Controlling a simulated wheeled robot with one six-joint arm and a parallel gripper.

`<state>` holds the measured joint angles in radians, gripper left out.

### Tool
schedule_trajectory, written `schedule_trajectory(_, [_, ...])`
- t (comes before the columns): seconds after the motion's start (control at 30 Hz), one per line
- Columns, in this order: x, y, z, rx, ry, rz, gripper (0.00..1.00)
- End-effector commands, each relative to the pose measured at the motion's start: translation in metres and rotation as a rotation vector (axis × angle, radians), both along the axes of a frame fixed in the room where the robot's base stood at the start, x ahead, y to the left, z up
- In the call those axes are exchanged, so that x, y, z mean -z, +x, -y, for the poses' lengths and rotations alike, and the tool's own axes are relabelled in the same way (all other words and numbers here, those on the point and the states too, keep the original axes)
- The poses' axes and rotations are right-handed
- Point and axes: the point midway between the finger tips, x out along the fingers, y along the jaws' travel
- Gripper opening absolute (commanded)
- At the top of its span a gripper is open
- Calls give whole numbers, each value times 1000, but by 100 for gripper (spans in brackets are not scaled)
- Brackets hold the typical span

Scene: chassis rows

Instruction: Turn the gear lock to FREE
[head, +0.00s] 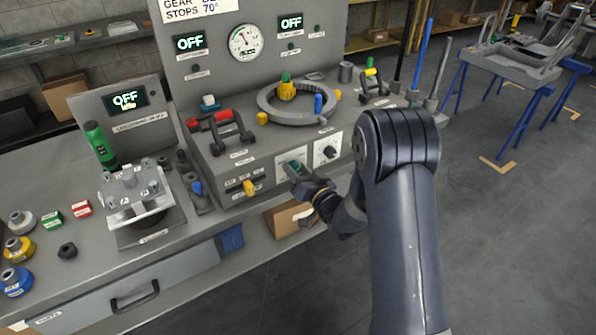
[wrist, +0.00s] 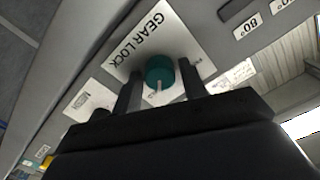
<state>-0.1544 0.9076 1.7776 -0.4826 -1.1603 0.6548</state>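The gear lock knob is a round teal knob (wrist: 160,72) with a pale pointer line, on a white plate (wrist: 150,40) lettered GEAR LOCK in the wrist view. The small position words beside it are too small to read. In the head view the knob (head: 293,166) sits on the front face of the grey bench console. My gripper (wrist: 160,84) is open, with one dark finger on each side of the knob and visible gaps. In the head view my gripper (head: 302,182) is right at the plate and partly covers it.
A second white plate with a black knob (head: 328,152) is just right of the gear lock. A yellow lever (head: 249,188) is to the left on the same face. A grey ring (head: 299,104) and a red-handled part (head: 222,132) stand on the console above. An open shelf lies below.

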Motion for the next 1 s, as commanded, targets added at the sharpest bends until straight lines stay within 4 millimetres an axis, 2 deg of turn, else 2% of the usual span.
schedule_trajectory(0.03, [0, 0, 0, 0, 0, 0, 36])
schedule_trajectory(0.4, [0, 0, 0, 0, 0, 0, 7])
schedule_trajectory(0.77, [3, 0, 0, 0, -55, 41, 7])
schedule_trajectory(1.0, [6, 0, 0, 0, -193, 139, 7])
